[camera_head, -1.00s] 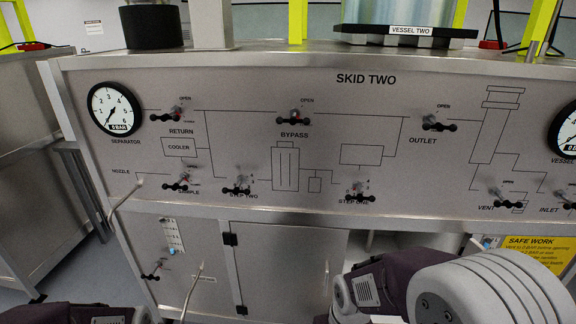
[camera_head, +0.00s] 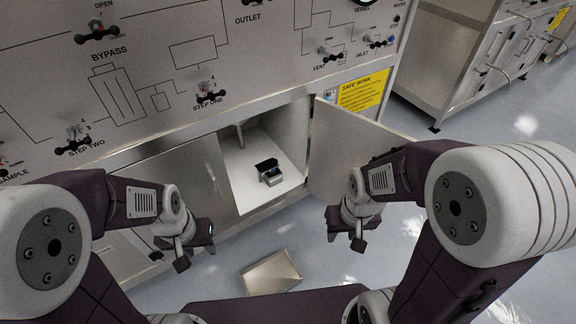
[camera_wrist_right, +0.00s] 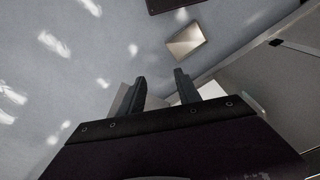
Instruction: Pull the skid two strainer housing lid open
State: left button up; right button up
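A small black housing (camera_head: 270,174) sits on the white floor of an open compartment in the skid two cabinet. It appears to be the strainer housing; its dark upper flap looks tilted, but how far the lid is open is too small to tell. My right gripper (camera_head: 350,232) hangs in front of the open right cabinet door, clear of the housing. In the right wrist view its two fingers (camera_wrist_right: 159,88) are apart with nothing between them. My left gripper (camera_head: 190,246) is in front of the left cabinet door, left of the housing; its finger gap is not clear.
The right cabinet door (camera_head: 345,150) stands swung outward, beside my right arm. The left door (camera_head: 175,175) covers the neighbouring compartment. A shallow metal tray (camera_head: 270,273) lies on the floor, also visible in the right wrist view (camera_wrist_right: 186,40). Floor at right is open.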

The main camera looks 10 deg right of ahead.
aim_at(263, 167)
jog(key=i+l+u, duration=0.15)
jog(key=l+u, duration=0.3)
jog(key=i+l+u, duration=0.1)
jog(key=l+u, duration=1.2)
jog(key=l, duration=0.15)
jog(key=k+l+u, duration=0.15)
jog(key=l+u, duration=0.3)
